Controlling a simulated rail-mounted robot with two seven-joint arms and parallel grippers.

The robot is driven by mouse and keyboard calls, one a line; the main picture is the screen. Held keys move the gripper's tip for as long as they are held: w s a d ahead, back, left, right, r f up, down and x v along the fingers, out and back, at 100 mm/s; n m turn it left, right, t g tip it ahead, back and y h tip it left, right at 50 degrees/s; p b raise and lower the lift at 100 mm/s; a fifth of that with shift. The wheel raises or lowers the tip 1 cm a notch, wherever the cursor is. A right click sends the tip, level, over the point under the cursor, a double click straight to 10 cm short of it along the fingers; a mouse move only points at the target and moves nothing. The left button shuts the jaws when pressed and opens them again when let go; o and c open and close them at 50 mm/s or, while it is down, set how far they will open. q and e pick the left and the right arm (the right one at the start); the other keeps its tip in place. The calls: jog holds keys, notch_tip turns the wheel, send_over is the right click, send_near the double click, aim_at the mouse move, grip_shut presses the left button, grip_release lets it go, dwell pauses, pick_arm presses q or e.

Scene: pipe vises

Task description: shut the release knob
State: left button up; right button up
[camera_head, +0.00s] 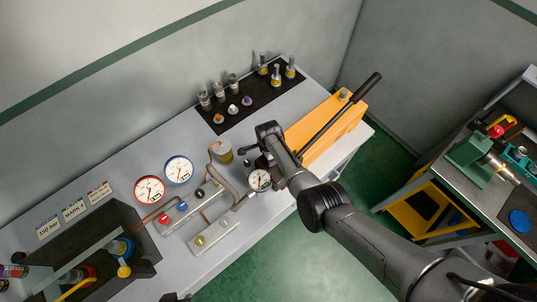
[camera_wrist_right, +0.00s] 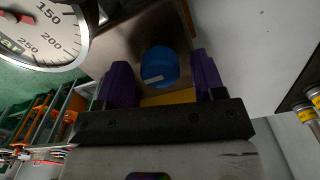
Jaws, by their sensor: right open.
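A blue round knob (camera_wrist_right: 158,65) with a pale mark on it, which looks like the release knob, shows in the right wrist view on a brownish metal block. My right gripper (camera_wrist_right: 162,78) is open, with one purple finger on each side of the knob. A gap seems to remain between the knob and the fingers; I cannot tell if either touches. In the head view my right arm reaches in from the lower right to the orange hand pump (camera_head: 330,129), and it hides the knob there. My left gripper is not in view.
A pressure gauge (camera_head: 259,180) stands close beside my right gripper. The black pump lever (camera_head: 345,105) slopes over the pump. A dark mat (camera_head: 248,108) with several small fittings lies behind. A manifold (camera_head: 215,232) with pipes and two dial gauges are to the left.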

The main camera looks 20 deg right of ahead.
jog(key=shift+r, duration=0.3)
notch_tip(320, 180, up, 13)
jog(key=p, duration=0.2)
jog(key=shift+r, duration=0.1)
dwell(0.3)
dwell(0.4)
